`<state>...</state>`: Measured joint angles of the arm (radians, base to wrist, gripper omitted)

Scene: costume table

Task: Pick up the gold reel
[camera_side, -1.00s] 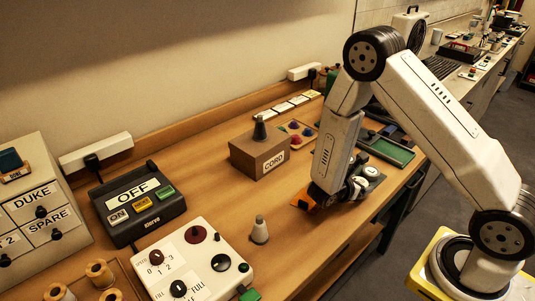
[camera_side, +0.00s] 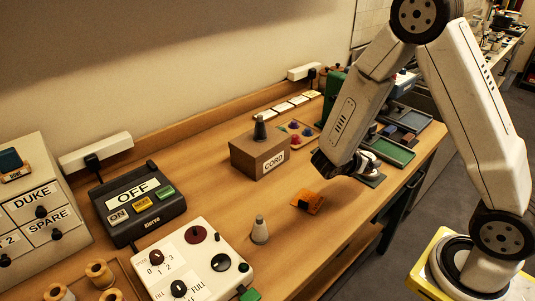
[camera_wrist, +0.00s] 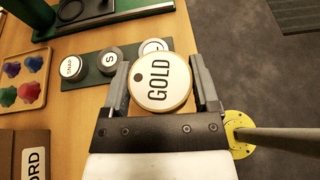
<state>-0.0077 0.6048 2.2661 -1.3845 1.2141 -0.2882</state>
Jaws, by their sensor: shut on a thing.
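The gold reel (camera_wrist: 162,82) has a round white top with a gold rim, a small dark hole and the word GOLD. In the wrist view it sits between the two fingers of my gripper (camera_wrist: 162,75), which are shut on it. In the side view my gripper (camera_side: 326,166) is above the table, beside the CORD box, and I cannot make out the reel there. A dark green strip (camera_wrist: 91,58) beyond the reel bears other round-topped pieces, one marked S (camera_wrist: 110,58); the gold reel partly covers the rightmost one.
The brown CORD box (camera_side: 258,156) with a grey cone on top stands left of my gripper. An orange piece (camera_side: 308,202) lies on the table (camera_side: 335,230) in front. A tray of coloured pieces (camera_wrist: 22,84) and a green tray (camera_side: 388,151) are near. The front middle is mostly clear.

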